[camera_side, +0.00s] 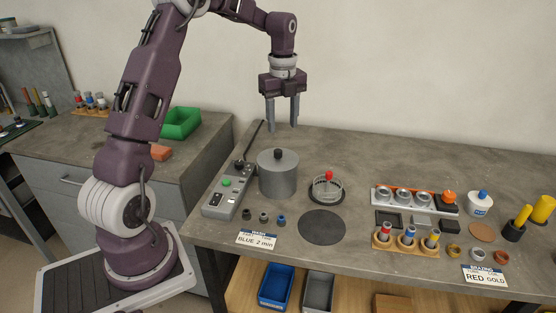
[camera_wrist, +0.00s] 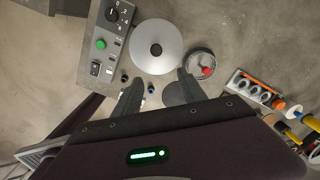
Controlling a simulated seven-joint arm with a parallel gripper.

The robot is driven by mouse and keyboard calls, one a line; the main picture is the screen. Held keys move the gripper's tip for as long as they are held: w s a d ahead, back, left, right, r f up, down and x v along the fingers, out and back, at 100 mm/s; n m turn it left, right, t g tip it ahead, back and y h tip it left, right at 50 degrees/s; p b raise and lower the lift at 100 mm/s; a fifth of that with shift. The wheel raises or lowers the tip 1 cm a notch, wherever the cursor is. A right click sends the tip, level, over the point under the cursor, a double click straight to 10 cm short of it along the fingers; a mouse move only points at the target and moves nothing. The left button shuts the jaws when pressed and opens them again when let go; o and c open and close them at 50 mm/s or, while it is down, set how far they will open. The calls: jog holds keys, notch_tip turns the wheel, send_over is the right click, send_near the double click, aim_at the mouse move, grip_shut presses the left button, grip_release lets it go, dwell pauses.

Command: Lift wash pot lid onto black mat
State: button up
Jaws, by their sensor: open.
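The wash pot (camera_side: 277,180) is a grey metal cylinder standing on the bench. Its lid (camera_side: 278,158) is on top, with a black knob; in the wrist view the lid (camera_wrist: 156,46) is a pale disc with the knob at its centre. The round black mat (camera_side: 322,227) lies bare on the bench to the front right of the pot; it is partly hidden behind a finger in the wrist view (camera_wrist: 176,94). My gripper (camera_side: 282,128) is open and empty, fingers pointing down, above the pot and apart from it.
A control box (camera_side: 230,190) with a green button stands close left of the pot. A round basket with a red knob (camera_side: 328,187) stands to its right. Small dark fittings (camera_side: 264,217) and a label card (camera_side: 257,240) lie in front. Several trays and pots fill the right side.

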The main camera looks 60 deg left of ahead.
aim_at(278, 150)
jog(key=shift+m, duration=0.8)
jog(key=a+f, duration=0.2)
jog(key=f, duration=0.1)
jog(key=shift+w+a+f, duration=0.2)
jog(key=shift+w+a, duration=0.1)
jog(key=shift+a, duration=0.1)
notch_tip(278, 150, down, 7)
jog(key=shift+s+a+r, duration=0.1)
jog(key=shift+r, duration=0.05)
grip_shut()
